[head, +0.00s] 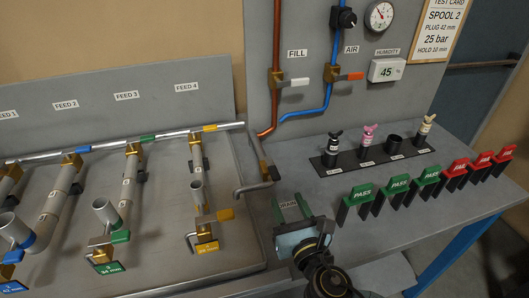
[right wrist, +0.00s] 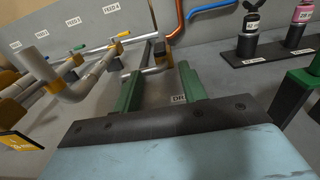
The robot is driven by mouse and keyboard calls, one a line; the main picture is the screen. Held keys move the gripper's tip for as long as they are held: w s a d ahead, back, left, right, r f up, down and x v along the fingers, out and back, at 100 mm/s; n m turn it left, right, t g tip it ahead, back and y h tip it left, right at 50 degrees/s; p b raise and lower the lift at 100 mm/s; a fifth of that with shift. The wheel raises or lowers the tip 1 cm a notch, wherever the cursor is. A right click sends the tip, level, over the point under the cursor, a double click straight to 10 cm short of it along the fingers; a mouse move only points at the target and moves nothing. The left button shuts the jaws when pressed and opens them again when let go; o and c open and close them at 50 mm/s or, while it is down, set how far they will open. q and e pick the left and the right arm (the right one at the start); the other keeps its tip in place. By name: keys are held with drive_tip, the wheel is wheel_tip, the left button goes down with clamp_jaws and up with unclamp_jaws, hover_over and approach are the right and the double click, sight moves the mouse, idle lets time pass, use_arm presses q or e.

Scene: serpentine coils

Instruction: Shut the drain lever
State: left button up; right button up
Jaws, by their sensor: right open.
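The DRAIN label (head: 288,204) lies on the grey bench and shows between the fingers of my right gripper (head: 288,199). A grey bent pipe with a bar-like end (head: 254,187) stands just left of the gripper, at the foot of the copper line; I cannot tell for sure whether this bar is the drain lever. My right gripper has green fingers, spread apart and empty. In the right wrist view the fingers (right wrist: 159,72) point towards the grey pipe (right wrist: 157,71), and the label (right wrist: 178,99) is partly cut off by the gripper body. My left gripper is not in view.
At right stand a black rack (head: 375,167) of plugs and green and red PASS and FAIL tags (head: 397,185). The FEED pipework (head: 130,185) fills the left.

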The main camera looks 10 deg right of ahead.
approach(271, 165)
drive_tip(key=shift+w+f, duration=0.1)
drive_tip(key=shift+w, duration=1.15)
drive_tip(key=w, duration=0.5)
drive_tip(key=shift+w+b, duration=0.3)
drive_tip(key=shift+w, duration=0.1)
drive_tip(key=shift+w+a, duration=0.1)
drive_tip(key=shift+w, duration=0.45)
drive_tip(key=shift+c, duration=0.8)
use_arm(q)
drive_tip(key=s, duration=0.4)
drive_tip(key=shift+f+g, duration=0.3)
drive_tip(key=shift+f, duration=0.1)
use_arm(e)
clamp_jaws()
